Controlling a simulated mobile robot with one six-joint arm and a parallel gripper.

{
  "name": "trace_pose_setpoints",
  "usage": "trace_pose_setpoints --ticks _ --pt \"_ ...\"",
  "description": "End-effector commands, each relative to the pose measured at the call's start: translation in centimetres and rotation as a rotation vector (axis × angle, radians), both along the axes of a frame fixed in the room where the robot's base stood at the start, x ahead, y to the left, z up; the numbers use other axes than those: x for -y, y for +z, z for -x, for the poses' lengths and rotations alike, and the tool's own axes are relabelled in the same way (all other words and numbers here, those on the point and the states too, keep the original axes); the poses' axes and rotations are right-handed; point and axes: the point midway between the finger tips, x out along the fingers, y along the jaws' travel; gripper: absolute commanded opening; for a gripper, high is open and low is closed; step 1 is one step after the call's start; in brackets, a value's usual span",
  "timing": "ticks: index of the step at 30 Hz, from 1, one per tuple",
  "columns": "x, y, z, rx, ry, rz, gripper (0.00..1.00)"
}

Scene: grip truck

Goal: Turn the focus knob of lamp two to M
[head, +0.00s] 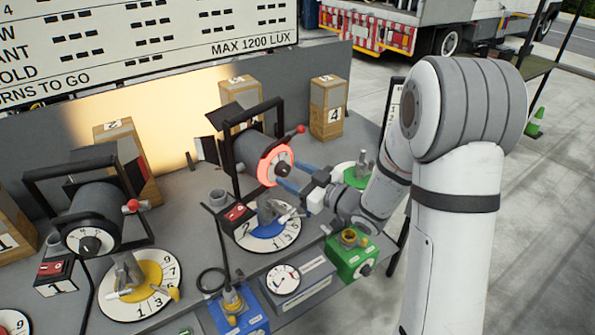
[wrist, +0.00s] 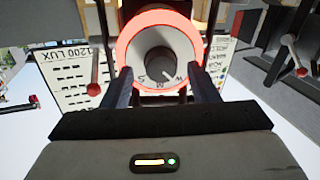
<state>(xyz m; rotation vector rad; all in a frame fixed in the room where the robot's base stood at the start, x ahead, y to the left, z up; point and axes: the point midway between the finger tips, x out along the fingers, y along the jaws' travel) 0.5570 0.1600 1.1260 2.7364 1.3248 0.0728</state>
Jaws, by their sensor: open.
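Lamp two (head: 258,145) is a dark cylinder in a black yoke, above the box marked 2. Its front ring (wrist: 130,40) glows red-orange. The focus knob (wrist: 158,62) is a dark round knob at the centre of a pale dial; it also shows in the head view (head: 281,168). In the wrist view the dial letters look like S at lower left, M at the bottom and W at lower right. The knob's white mark points to lower right, seemingly near W. My gripper (wrist: 161,74) is open, its fingers on either side of the dial; contact with the knob cannot be told.
Lamp one (head: 92,215) stands at left. A red-tipped lever (head: 300,129) sticks out beside lamp two. Cardboard box 4 (head: 328,110) stands behind.

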Motion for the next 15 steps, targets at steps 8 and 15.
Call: trace_pose_setpoints --ticks 8,15 --pt "-0.52 0.00 -0.40 0.001 -0.001 0.000 0.54" --pt "-0.53 -0.01 -0.36 0.001 0.000 0.000 0.41"
